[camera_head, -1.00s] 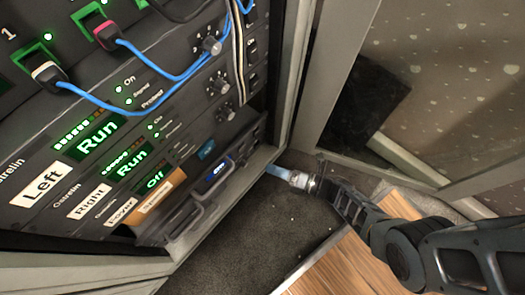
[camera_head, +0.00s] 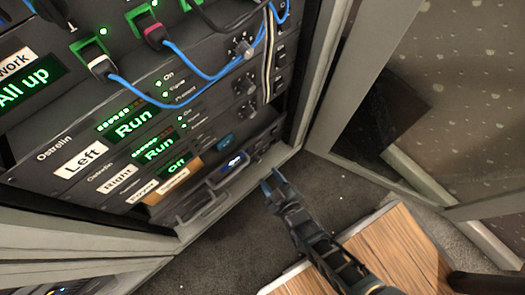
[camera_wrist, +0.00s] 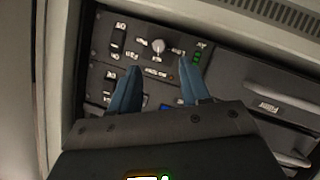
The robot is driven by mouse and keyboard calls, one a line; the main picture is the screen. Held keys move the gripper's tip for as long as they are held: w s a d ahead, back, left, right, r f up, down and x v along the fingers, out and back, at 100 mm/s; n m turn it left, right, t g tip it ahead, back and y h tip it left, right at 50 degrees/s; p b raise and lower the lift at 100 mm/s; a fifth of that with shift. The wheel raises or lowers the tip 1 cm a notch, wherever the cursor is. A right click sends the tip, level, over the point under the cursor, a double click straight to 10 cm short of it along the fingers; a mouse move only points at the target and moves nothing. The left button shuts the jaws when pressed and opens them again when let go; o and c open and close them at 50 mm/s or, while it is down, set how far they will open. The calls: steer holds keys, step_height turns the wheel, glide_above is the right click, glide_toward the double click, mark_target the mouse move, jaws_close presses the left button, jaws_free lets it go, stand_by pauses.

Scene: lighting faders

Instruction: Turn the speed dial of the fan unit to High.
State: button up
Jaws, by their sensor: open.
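In the wrist view a dark panel (camera_wrist: 88,68) carries a round pale dial (camera_wrist: 158,46) with small print around it, too small to read. I take it for the fan unit's speed dial; its setting is unclear. My gripper (camera_wrist: 160,74) is open, one blue finger on each side of the panel's middle. The dial shows just beyond the fingertips, between them, with nothing held. In the head view my gripper (camera_head: 273,185) is at the lower right of the rack, by its bottom frame edge. The dial cannot be made out there.
Black rocker switches (camera_wrist: 118,38) sit left of the dial and a green light (camera_wrist: 196,57) to its right. The rack's display (camera_head: 178,165) reads On. Blue cables (camera_head: 190,98) hang higher up. A metal post (camera_head: 325,75) and wooden board (camera_head: 385,255) stand near the arm.

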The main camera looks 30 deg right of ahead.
mark_target(258, 160)
steer(key=b+x, duration=0.2)
steer(key=x, duration=0.3)
steer(key=shift+w+f, duration=0.1)
steer(key=shift+f, duration=0.1)
steer(key=shift+w+f+b, duration=0.1)
steer(key=shift+w+b, duration=0.35)
steer(key=shift+w, duration=0.2)
steer(key=shift+c, duration=0.3)
jaws_close()
